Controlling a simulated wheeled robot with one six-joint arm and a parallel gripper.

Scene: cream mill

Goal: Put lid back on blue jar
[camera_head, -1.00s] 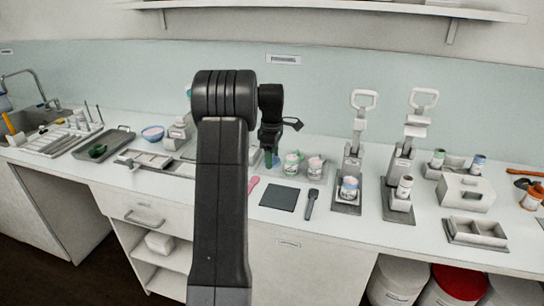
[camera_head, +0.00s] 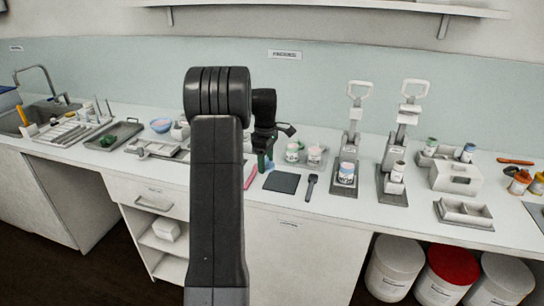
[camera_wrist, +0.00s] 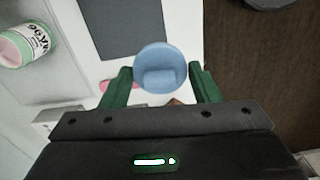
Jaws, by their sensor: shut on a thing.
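My gripper (camera_wrist: 160,78) has green fingers shut on a round light-blue lid (camera_wrist: 160,68), which it holds between its fingertips. In the head view my gripper (camera_head: 265,162) hangs over the counter, left of two small jars, and the lid shows only as a small bluish spot at the fingertips. I cannot tell for sure which jar is the blue one. A small jar with a blue top (camera_head: 467,153) stands at the right, and a white jar with bluish marks (camera_head: 346,173) sits in the left press.
A dark mat (camera_head: 282,183), a dark tool (camera_head: 311,187) and a pink item (camera_head: 250,178) lie near my gripper. A pale jar with pink inside (camera_wrist: 18,47) is at the wrist view's left. Two lever presses (camera_head: 393,165) stand to the right. The front counter edge is close.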

